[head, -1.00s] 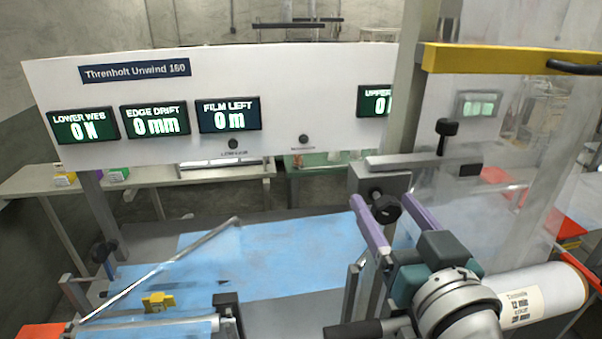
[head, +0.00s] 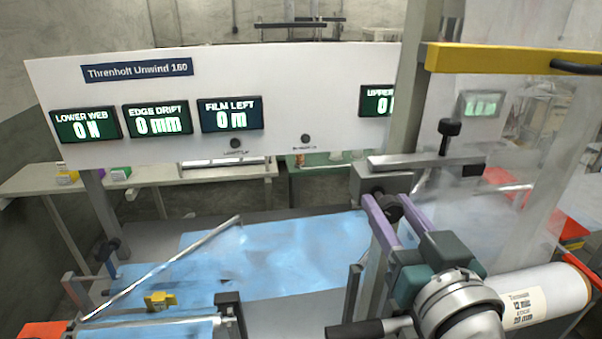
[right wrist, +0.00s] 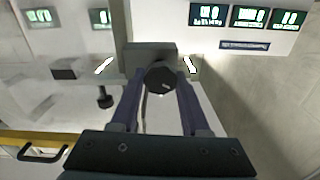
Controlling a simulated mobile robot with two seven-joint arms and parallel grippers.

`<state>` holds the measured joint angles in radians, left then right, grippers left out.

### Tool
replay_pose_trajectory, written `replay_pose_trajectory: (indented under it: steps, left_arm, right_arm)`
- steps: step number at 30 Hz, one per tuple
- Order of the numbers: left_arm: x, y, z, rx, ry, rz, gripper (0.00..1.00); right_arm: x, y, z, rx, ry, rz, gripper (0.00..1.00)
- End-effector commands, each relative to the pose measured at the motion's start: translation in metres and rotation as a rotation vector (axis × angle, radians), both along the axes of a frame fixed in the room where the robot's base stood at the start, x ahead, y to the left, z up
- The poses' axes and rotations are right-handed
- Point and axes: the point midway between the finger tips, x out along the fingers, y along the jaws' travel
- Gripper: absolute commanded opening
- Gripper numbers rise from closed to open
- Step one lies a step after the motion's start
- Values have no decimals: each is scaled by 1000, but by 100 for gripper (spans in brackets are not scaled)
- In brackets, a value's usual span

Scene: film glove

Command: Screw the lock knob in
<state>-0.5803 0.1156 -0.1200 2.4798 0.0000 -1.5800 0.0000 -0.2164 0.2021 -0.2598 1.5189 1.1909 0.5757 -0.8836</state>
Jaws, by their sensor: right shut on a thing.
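The black lock knob (head: 388,206) sits at the front of a grey block (head: 372,180) beside the upright post. My right gripper (head: 391,200) reaches up from the lower right, with its two purple fingers on either side of the knob. In the right wrist view the knob (right wrist: 161,78) is between the fingertips (right wrist: 160,82), close against the grey block (right wrist: 150,56). The right gripper is shut on the knob. The thread behind the knob's head is hidden. My left gripper is in neither current view.
Another black knob (head: 449,128) stands on the grey bar (head: 425,161) just right. A yellow bar (head: 500,60) with a black handle is above. A white film roll (head: 540,298) lies at the lower right. Blue film (head: 290,250) covers the machine bed.

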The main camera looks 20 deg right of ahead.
Motion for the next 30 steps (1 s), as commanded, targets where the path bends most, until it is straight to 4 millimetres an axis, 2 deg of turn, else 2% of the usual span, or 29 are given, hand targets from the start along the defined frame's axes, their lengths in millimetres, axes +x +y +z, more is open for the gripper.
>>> replay_pose_trajectory:
  steps: [11,30]
  left_arm:
    - [0,2,0,9,-1,-5,67]
    - [0,1,-8,4,-2,-2,67]
  right_arm:
    - [0,0,-1,92,-20,0,0]
    - [-1,-2,-2,638,-152,-1,0]
